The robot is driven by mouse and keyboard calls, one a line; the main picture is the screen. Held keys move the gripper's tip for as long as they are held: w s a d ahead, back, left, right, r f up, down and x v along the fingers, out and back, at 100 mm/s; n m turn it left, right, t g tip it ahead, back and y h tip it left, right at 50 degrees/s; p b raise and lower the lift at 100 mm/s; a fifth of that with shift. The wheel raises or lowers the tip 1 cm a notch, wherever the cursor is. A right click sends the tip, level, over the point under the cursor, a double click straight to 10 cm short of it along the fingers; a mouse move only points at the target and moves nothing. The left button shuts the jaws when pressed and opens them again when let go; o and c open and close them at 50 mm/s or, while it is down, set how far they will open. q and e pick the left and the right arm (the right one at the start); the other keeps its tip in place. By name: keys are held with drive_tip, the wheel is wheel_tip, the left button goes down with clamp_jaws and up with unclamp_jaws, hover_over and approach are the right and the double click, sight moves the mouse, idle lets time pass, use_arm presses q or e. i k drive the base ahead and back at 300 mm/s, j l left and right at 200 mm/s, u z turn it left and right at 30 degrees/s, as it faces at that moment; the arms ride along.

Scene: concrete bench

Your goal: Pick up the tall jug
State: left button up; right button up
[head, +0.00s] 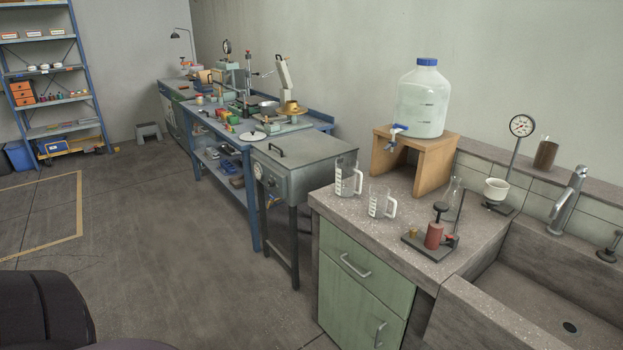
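The tall jug (347,183) is a clear jug with white markings. It stands upright near the left back corner of the concrete bench (375,225). A shorter, wider clear jug (378,207) with similar markings and a handle on its right stands just in front of it and to the right. The two jugs look close but apart. Neither of my grippers shows in the head view.
A large water bottle (422,108) with a blue cap and tap sits on a wooden stand (432,182) behind the jugs. A red device (433,236), flask (453,192) and sink (545,300) lie to the right. Floor in front is clear.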

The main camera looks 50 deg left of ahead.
sight(347, 171)
drive_tip(key=u, duration=1.2)
